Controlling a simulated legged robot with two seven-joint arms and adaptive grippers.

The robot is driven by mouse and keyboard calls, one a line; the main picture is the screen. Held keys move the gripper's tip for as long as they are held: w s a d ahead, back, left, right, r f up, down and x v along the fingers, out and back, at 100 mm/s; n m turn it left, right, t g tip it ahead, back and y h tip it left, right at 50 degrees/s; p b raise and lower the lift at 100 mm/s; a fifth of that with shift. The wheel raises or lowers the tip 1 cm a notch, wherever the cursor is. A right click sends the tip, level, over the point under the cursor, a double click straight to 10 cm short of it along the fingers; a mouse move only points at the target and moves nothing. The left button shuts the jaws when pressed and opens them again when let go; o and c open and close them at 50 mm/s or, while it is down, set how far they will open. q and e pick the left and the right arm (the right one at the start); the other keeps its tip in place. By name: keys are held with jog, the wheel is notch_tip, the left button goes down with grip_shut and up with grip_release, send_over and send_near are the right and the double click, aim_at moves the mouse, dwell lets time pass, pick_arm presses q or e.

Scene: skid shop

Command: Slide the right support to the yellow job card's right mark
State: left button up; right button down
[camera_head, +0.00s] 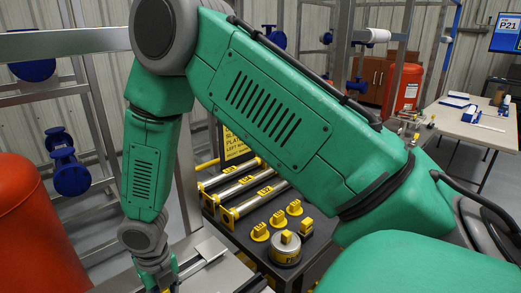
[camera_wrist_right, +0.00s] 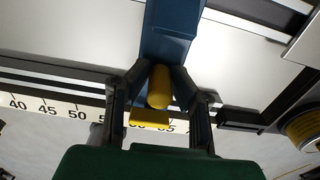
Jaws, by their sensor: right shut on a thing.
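In the right wrist view, my right gripper (camera_wrist_right: 160,82) is shut on the yellow knob (camera_wrist_right: 159,88) of the blue support (camera_wrist_right: 170,35). A flat yellow piece (camera_wrist_right: 150,118) below the knob lies over the scale strip (camera_wrist_right: 60,110). The strip shows 40, 45 and 50 to the left and about 65 to the right; my fingers hide numbers between. In the head view my right wrist reaches down at the bottom edge, and the support is hidden there. My left gripper is not in view.
A dark cart (camera_head: 213,168) holds long yellow-ended cylinders (camera_head: 252,199), several yellow knobbed pieces (camera_head: 277,219) and a round yellow-banded can (camera_head: 286,250). An orange tank (camera_head: 28,225) stands at left. A white table (camera_head: 463,130) stands at far right. A dark block (camera_wrist_right: 238,117) is right of my fingers.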

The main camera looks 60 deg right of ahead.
jog(key=shift+a, duration=0.5)
jog(key=shift+w+a+p, duration=0.25)
jog(key=shift+a+p, duration=0.15)
jog(key=shift+a, duration=0.35)
jog(key=shift+w+a, duration=0.2)
jog(key=shift+a, duration=0.8)
jog(key=shift+w+a+p, duration=0.15)
jog(key=shift+a+p, duration=0.3)
jog(key=shift+a, duration=0.1)
jog(key=shift+w+a, duration=0.25)
jog(key=shift+a, duration=0.8)
